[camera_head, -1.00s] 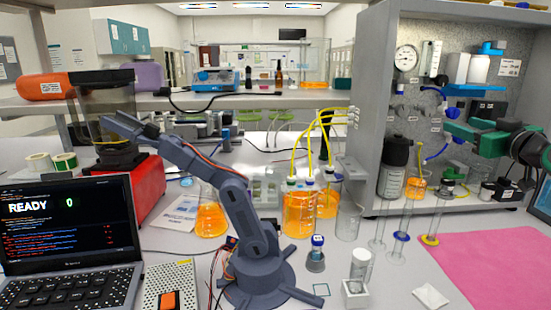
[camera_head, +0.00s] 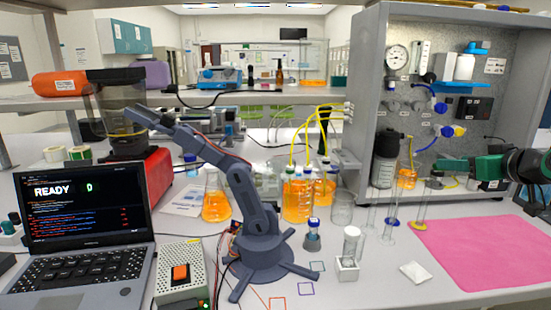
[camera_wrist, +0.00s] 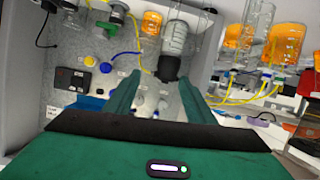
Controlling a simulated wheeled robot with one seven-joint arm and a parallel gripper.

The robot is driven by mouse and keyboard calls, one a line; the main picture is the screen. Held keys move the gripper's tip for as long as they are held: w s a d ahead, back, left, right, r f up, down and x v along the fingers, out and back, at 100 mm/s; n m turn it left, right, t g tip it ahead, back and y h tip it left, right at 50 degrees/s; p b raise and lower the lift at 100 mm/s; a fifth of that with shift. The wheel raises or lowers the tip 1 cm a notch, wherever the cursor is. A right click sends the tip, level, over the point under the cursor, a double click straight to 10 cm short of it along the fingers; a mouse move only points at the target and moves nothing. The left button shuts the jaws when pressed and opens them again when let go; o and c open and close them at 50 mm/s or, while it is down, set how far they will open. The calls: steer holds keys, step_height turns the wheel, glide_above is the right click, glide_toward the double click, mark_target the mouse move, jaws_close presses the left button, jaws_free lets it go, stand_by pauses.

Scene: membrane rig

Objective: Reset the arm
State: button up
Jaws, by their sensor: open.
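A small dark grey desktop arm (camera_head: 262,245) stands on splayed feet in the middle of the bench. Its upper links bend to the left, towards the blender-like machine. A beige control box (camera_head: 181,289) with an orange rocker or button (camera_head: 181,272) lies left of its base. A laptop (camera_head: 85,235) beside the box shows "READY" and "0". My green gripper (camera_head: 442,166) is at the far right, in front of the grey rig and well away from the box. In the wrist view my gripper (camera_wrist: 160,88) is open, with nothing between its fingers.
A grey rig cabinet (camera_head: 362,60) with gauge, tubes and a dark bottle (camera_head: 386,160) stands behind my gripper. Orange-filled flasks (camera_head: 298,200), small vials and glass cylinders crowd the bench centre. A pink mat (camera_head: 485,255) at front right is bare.

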steer(key=s+a+f+m+g, duration=0.3)
steer(key=s+f+g, duration=0.5)
steer(key=s+f, duration=0.7)
steer(key=s+a+f+m+g, duration=0.1)
steer(key=s+m+g, duration=0.1)
steer(key=s, duration=0.7)
steer(key=s+a+f+m+g, duration=0.1)
steer(key=s+f+m+g, duration=0.1)
steer(key=s, duration=0.7)
steer(key=shift+s+a+f+m+g+h, duration=0.35)
steer(key=shift+m+g, duration=0.15)
steer(key=shift+g, duration=0.6)
steer(key=shift+w+f, duration=0.2)
steer(key=shift+w, duration=0.45)
